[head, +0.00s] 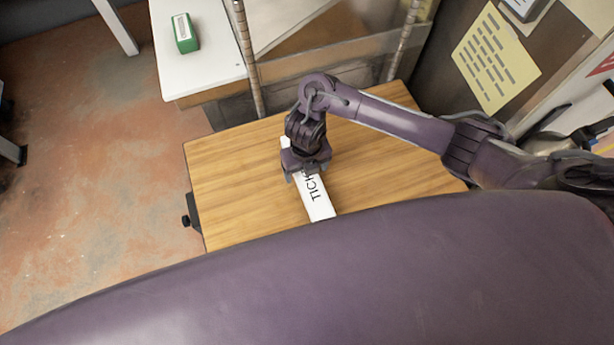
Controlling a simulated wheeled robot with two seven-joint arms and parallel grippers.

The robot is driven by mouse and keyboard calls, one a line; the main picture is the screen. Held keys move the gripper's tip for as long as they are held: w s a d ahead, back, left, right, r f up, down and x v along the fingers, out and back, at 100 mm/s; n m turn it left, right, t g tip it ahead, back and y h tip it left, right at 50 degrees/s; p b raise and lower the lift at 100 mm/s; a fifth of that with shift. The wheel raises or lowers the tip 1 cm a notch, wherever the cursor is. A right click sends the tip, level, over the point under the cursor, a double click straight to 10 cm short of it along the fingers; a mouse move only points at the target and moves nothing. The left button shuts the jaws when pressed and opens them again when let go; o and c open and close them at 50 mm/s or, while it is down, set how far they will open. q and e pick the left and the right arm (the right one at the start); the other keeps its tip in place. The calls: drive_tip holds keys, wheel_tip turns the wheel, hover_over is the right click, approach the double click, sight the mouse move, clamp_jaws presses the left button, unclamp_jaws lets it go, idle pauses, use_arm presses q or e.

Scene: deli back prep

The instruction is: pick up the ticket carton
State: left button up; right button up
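The ticket carton (319,203) is a long white box with dark lettering that starts "TICK". It lies on the wooden table (240,190), and its far part is partly hidden under my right gripper. My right gripper (306,174) is directly over the carton, pointing down, with a finger showing at the carton's left side. The hand hides most of the fingers, so I cannot tell whether they touch or grip the carton. My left gripper is not in view.
A green box with a white label (185,33) lies on a white table (212,68) at the back left. Metal posts (245,55) of a rack stand behind the wooden table. A yellow notice (496,57) hangs at the right. The wooden top is clear around the carton.

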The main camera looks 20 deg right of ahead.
sight(307, 179)
drive_tip(key=f, duration=0.3)
drive_tip(key=shift+s+d+f+p, duration=0.1)
drive_tip(key=shift+s+f+p, duration=0.2)
drive_tip(key=shift+f, duration=0.7)
drive_tip(key=shift+w, duration=0.1)
drive_tip(key=c, duration=1.3)
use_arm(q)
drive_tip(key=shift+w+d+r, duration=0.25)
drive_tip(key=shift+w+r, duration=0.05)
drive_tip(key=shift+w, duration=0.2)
use_arm(e)
drive_tip(key=shift+c, duration=0.7)
drive_tip(key=shift+r, duration=0.15)
